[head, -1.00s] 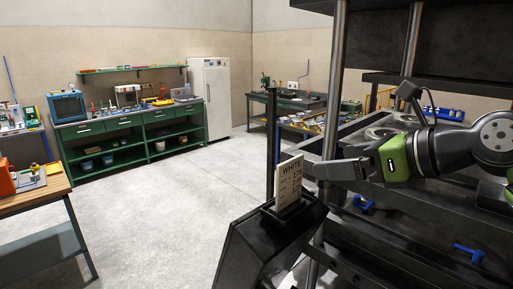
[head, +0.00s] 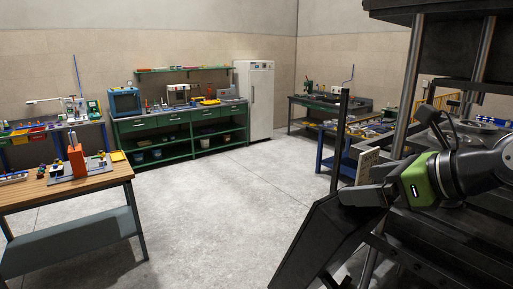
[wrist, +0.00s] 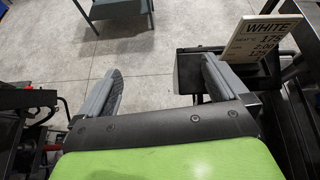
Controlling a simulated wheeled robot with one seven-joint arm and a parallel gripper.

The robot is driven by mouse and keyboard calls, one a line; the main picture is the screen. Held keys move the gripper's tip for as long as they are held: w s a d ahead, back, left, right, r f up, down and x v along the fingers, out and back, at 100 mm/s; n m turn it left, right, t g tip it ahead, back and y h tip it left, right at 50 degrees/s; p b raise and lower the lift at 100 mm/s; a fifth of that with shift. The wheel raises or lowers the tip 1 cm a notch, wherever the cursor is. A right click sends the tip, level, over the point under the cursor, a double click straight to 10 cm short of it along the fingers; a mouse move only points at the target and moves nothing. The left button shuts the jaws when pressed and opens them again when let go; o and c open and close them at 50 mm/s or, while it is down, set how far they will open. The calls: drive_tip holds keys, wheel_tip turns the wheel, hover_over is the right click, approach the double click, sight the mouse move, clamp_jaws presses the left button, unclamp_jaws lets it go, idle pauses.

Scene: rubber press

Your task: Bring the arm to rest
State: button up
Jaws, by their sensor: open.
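My gripper (wrist: 160,88) is open and empty in the wrist view, with its two grey fingers spread apart over the concrete floor. In the head view my gripper (head: 345,197) shows at the right, behind a green band on my arm, in front of the black press. Its right finger in the wrist view is close to a black stand with a white sign; whether they touch I cannot tell.
The white sign (wrist: 262,37) stands in a black holder (wrist: 190,75). The black press (head: 455,25) with steel columns fills the right. A wooden-topped table (head: 95,183) stands at left, a green bench (head: 180,128) and white fridge (head: 254,100) behind. The middle floor is clear.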

drive_tip(key=a+f+n+g+h+b, duration=0.1)
drive_tip(key=a+f+n+g+h, duration=0.3)
drive_tip(key=f, duration=0.6)
drive_tip(key=a+f+n+g+h, duration=0.1)
drive_tip(key=a+f+n+g, duration=0.1)
drive_tip(key=a+f+n, duration=0.65)
drive_tip(key=s+d+f+n+t+h+b, duration=0.1)
drive_tip(key=s+d+f+n, duration=0.2)
drive_tip(key=s+n, duration=0.4)
drive_tip(key=s+d+f+n+h+b, duration=0.1)
drive_tip(key=s+d+f+n, duration=0.3)
drive_tip(key=s+n, duration=0.4)
drive_tip(key=s+d, duration=0.1)
drive_tip(key=s, duration=0.4)
drive_tip(key=shift+s+t+h, duration=0.3)
drive_tip(key=shift+s+t, duration=0.1)
drive_tip(key=shift+d, duration=0.15)
drive_tip(key=shift+r, duration=0.1)
